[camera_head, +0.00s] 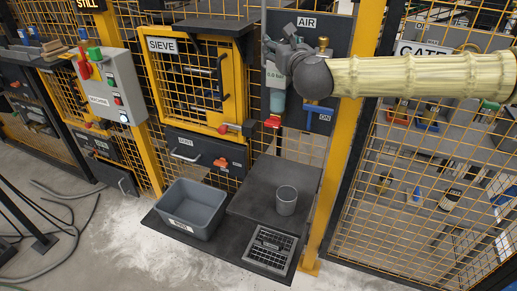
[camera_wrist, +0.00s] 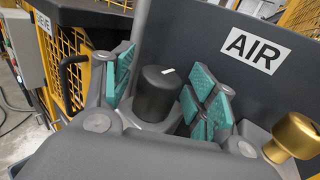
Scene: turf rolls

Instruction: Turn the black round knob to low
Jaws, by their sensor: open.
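The black round knob (camera_wrist: 156,95) shows in the wrist view, with a short white mark on its top near the far edge. My gripper (camera_wrist: 163,92) is open, its teal pads to the left and right of the knob. The knob appears to stand between them; I cannot tell whether any pad touches it. In the head view my gripper (camera_head: 284,50) is in front of the dark AIR panel (camera_head: 337,43), and the knob is hidden behind the gripper and arm. No low marking is readable.
A brass fitting (camera_wrist: 294,138) stands close to the right of my gripper. A yellow post (camera_head: 349,140) stands to the right.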

